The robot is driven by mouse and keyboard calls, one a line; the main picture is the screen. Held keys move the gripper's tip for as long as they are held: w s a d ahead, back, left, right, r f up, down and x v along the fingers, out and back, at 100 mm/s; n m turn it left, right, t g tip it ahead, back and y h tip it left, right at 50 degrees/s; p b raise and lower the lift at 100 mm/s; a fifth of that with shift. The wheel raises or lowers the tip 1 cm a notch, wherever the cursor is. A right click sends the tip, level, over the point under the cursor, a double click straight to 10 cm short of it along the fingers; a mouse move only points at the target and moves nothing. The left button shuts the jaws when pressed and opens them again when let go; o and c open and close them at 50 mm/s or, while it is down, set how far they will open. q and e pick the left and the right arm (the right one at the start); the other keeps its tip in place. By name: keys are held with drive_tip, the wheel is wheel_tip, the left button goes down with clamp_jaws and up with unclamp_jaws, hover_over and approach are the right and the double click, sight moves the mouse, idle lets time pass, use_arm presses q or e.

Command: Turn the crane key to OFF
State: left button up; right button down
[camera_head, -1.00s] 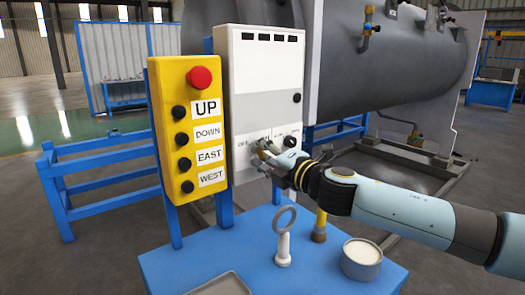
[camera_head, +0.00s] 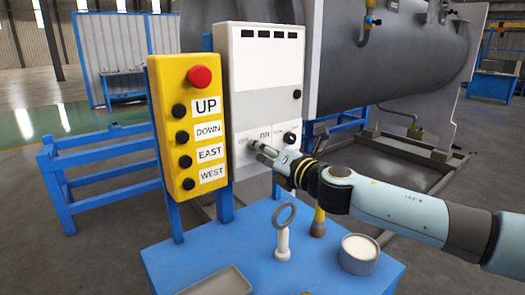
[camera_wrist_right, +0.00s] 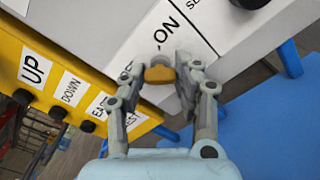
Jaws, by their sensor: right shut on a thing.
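My right gripper (camera_head: 254,146) is at the lower part of this box, just below the ON label. In the right wrist view, the small brass-coloured crane key (camera_wrist_right: 160,73) sits between the fingertips of my right gripper (camera_wrist_right: 161,75), which is shut on it. The key's exact pointing direction is hard to tell. My left gripper is not in view.
A yellow pendant box (camera_head: 188,125) with a red button stands left of the control box. Below, a blue table (camera_head: 235,240) holds a ring-topped post (camera_head: 283,235), a round tin (camera_head: 359,255) and a grey tray (camera_head: 222,282). A large grey tank (camera_head: 390,70) is behind.

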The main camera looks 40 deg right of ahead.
drive_tip(key=shift+f, duration=0.2)
drive_tip(key=c, duration=1)
unclamp_jaws()
drive_tip(key=shift+r, duration=0.1)
drive_tip(key=shift+o, duration=0.2)
drive_tip(key=s+a, duration=0.1)
drive_tip(key=s, duration=1.1)
drive_tip(key=shift+a, duration=0.2)
